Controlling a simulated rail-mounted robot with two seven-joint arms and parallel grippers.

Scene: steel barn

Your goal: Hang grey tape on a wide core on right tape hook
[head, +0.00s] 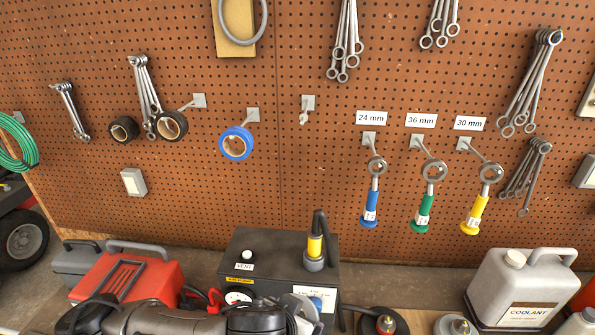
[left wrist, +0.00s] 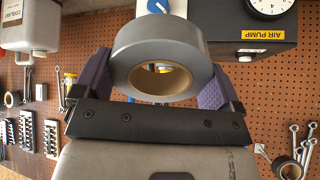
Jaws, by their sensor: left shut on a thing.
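The grey tape (left wrist: 160,42), a wide roll with a brown cardboard core, is held between the purple fingers of my left gripper (left wrist: 157,82) in the left wrist view. Its open core faces that camera. In the head view my left arm reaches in along the bottom edge, in front of the bench; its fingertips are hard to make out there. The right tape hook (head: 306,104) is on the pegboard and bears nothing. The blue tape (head: 236,143) hangs on the hook to its left, and a black tape (head: 171,125) hangs farther left. My right gripper is out of view.
A dark air pump box (head: 275,262) with a yellow-banded fitting stands below the hooks. Ring wrenches with coloured handles (head: 423,210) hang to the right. A coolant jug (head: 520,285) and a red case (head: 130,280) flank the pump. The pegboard below the right hook is clear.

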